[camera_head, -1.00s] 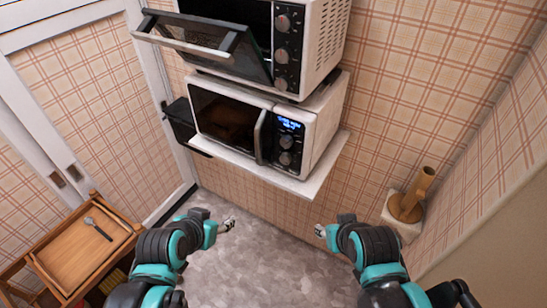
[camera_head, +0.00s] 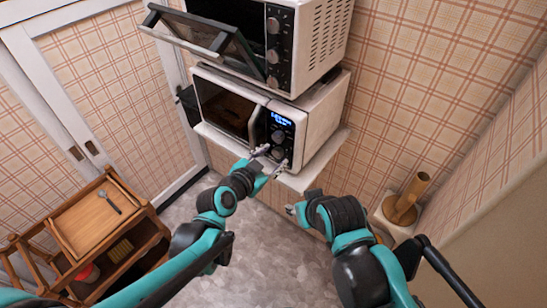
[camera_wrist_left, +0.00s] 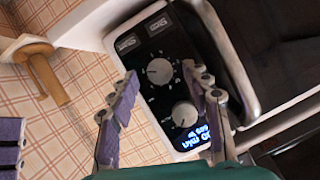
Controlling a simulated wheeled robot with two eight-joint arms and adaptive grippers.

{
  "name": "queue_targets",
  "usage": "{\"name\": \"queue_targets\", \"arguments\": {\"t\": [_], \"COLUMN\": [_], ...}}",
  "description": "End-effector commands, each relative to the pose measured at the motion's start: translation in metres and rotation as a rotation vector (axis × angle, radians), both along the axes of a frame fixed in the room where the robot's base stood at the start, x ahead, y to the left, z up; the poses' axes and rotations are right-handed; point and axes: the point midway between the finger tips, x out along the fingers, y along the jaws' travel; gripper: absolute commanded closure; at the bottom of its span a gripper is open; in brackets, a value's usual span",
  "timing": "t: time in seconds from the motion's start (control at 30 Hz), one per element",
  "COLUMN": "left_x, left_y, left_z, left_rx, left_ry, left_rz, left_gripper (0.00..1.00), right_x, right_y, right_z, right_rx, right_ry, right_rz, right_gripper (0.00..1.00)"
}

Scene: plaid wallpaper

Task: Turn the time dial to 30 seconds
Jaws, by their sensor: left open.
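The microwave (camera_head: 225,100) is on a white shelf, with a lit blue display (camera_head: 283,121) and two round dials on its black panel. The upper dial (camera_head: 278,136) is just under the display; the lower dial shows in the left wrist view (camera_wrist_left: 160,71), where the panel looks upside down and the upper dial (camera_wrist_left: 185,114) is nearer the display. I cannot read which is the time dial. My left gripper (camera_head: 272,158) is open in front of the panel, its fingers around the lower dial's line; contact is unclear. My right gripper (camera_head: 290,209) is below the shelf, jaw state unclear.
A second oven (camera_head: 305,45) with its door (camera_head: 190,30) hanging open stands above the microwave. The microwave's door handle (camera_head: 256,125) is left of the panel. A wooden cart (camera_head: 75,225) carries a spoon (camera_head: 109,201). A brown holder (camera_head: 405,205) stands at right.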

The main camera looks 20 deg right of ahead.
Motion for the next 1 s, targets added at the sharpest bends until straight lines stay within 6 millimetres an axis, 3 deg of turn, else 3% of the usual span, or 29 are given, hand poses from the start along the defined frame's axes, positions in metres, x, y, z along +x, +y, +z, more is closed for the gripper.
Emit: {"name": "queue_targets", "arguments": {"t": [0.43,0.63,1.0], "left_x": [0.0110,0.0110,0.0114], "left_y": [-0.0109,-0.0107,-0.0100], "left_z": [-0.0056,-0.0056,-0.0057], "left_rx": [0.000,0.001,-0.020], "left_ry": [0.000,0.001,0.029], "left_rz": [0.000,0.000,0.001], "left_gripper": [0.51,1.00,1.00], "right_x": [0.0001,0.0001,0.0001], "right_y": [0.0000,0.0001,0.0001], "right_z": [-0.0035,-0.0035,-0.0037], "right_rx": [0.000,0.000,0.000], "right_ry": [0.000,0.000,0.000], "right_rz": [0.000,0.000,0.000], "right_gripper": [0.60,0.60,0.60]}}
